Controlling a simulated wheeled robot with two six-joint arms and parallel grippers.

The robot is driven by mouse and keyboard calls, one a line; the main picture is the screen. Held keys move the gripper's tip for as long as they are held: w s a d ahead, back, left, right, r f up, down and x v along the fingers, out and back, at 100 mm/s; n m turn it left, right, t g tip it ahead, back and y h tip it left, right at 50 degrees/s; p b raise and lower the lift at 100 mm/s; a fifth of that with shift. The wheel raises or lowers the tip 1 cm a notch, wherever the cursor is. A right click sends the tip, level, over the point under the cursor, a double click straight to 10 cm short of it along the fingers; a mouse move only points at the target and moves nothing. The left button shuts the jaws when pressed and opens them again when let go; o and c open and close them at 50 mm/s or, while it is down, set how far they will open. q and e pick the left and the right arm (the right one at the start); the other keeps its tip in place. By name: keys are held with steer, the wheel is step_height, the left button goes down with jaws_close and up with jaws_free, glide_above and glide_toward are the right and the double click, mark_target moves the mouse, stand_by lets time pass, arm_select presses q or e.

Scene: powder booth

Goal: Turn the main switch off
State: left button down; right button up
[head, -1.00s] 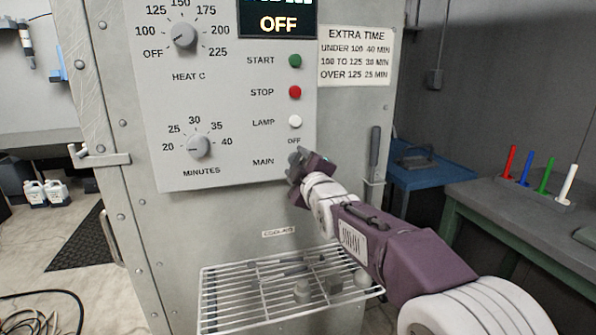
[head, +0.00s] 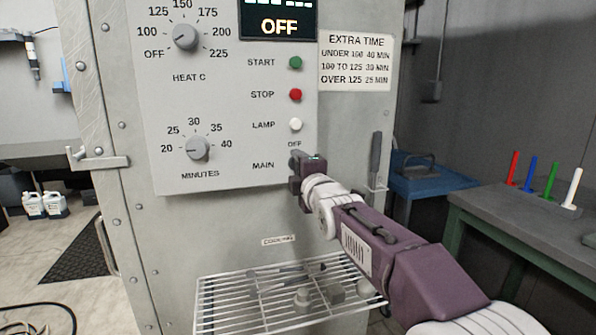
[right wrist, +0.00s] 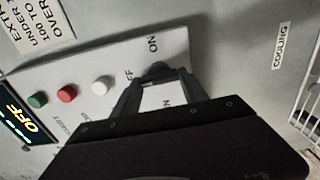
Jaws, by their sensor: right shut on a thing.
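The main switch is on the grey control panel (head: 230,110), beside the MAIN label and below the OFF mark. In the head view my right gripper (head: 298,161) covers most of it. In the right wrist view the dark switch knob (right wrist: 157,70) shows between the fingertips of my right gripper (right wrist: 158,80), which is shut on it. The ON mark and part of the OFF mark show on the panel around the knob. The display (head: 278,22) above reads OFF. My left gripper is not in view.
Above the switch are a white lamp button (head: 295,125), a red stop button (head: 295,95) and a green start button (head: 295,63). A wire rack (head: 230,300) with small parts juts out below. A dark upright handle (head: 376,158) is to the right.

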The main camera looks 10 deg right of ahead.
steer(key=shift+f, duration=0.1)
steer(key=o, duration=1.4)
steer(key=s, duration=0.9)
steer(key=shift+d, duration=0.1)
